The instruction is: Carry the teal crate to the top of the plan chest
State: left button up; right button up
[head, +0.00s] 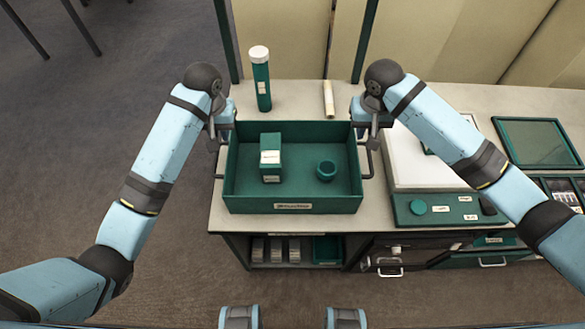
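The teal crate (290,206) is upright and level over the left part of a pale worktop (228,222); I cannot tell whether it rests there or hangs just above. Inside it are a teal box with white labels (271,172) and a small round teal cup or ring (326,170). Dark handles stick out from its left and right sides. My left gripper (217,134) is at the left handle, near the far corner. My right gripper (373,134) is at the right handle likewise. The fingers are too small and hidden to show whether they are closed. I cannot tell which unit is the plan chest.
A teal tube with white cap (262,84) and a pale roll (328,98) are behind the crate. A white board (408,165), teal panel (440,208) and framed teal tray (537,142) occupy the right.

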aim_at(235, 175)
pick_arm(q)
jog(key=shift+r, duration=0.1)
pick_arm(e)
jog(key=shift+r, duration=0.1)
